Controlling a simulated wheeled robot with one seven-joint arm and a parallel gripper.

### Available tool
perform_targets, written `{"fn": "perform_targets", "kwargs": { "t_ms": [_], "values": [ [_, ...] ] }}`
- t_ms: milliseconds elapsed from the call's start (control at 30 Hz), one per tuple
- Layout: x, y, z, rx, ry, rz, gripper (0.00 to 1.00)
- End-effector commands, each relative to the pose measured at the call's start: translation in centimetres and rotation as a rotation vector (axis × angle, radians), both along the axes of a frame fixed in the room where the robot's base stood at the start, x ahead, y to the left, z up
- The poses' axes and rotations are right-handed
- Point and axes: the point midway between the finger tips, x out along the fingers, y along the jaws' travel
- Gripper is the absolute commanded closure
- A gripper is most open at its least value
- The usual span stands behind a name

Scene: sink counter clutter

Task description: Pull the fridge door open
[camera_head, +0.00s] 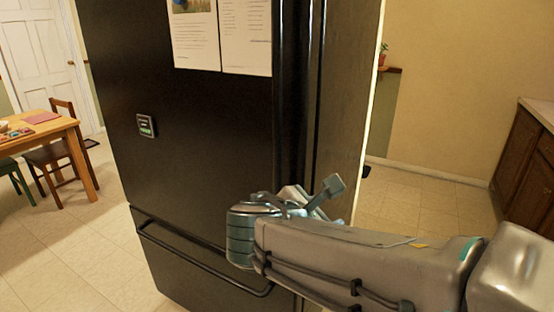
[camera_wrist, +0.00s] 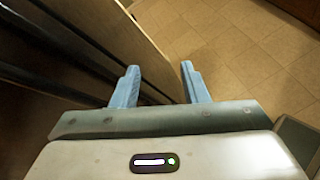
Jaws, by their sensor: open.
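The black fridge (camera_head: 200,130) stands upright in the middle of the head view. Dark vertical bars (camera_head: 296,90) run down its front, right of the wide black door. A brownish panel (camera_head: 345,100) with a pale edge lies right of the bars; I cannot tell if it is a second door or the side. My gripper (camera_head: 325,197) is in front of this area at mid height, partly hidden by my arm. In the wrist view my gripper (camera_wrist: 162,85) is open, with nothing seen held. The panel's edge runs between its two blue fingers in the picture; contact is unclear.
A lower drawer with a horizontal handle (camera_head: 200,262) is below the door. A wooden table (camera_head: 45,135) and chairs stand at the left. Brown cabinets (camera_head: 527,165) stand at the right. Tiled floor (camera_head: 430,200) is clear between the fridge and the cabinets.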

Motion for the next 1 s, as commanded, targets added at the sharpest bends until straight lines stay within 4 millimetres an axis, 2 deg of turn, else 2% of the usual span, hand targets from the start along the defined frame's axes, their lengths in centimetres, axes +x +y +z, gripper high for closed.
{"fn": "perform_targets", "kwargs": {
  "t_ms": [33, 200, 300, 400, 533, 633, 1000],
  "values": [
    [0.6, 2.3, 0.4, -0.109, -0.022, 0.098, 0.6],
    [1.4, 8.7, 4.1, -0.428, -0.12, 0.328, 0.6],
    [1.2, 11.2, 5.5, -0.542, -0.167, 0.398, 0.6],
    [1.0, 12.4, 6.3, -0.601, -0.194, 0.429, 0.6],
    [1.7, 12.6, 6.7, -0.618, -0.201, 0.436, 0.6],
    [3.1, 12.1, 6.6, -0.617, -0.198, 0.434, 0.6],
    [10.6, 9.9, 6.6, -0.614, -0.198, 0.432, 0.6]
  ]
}}
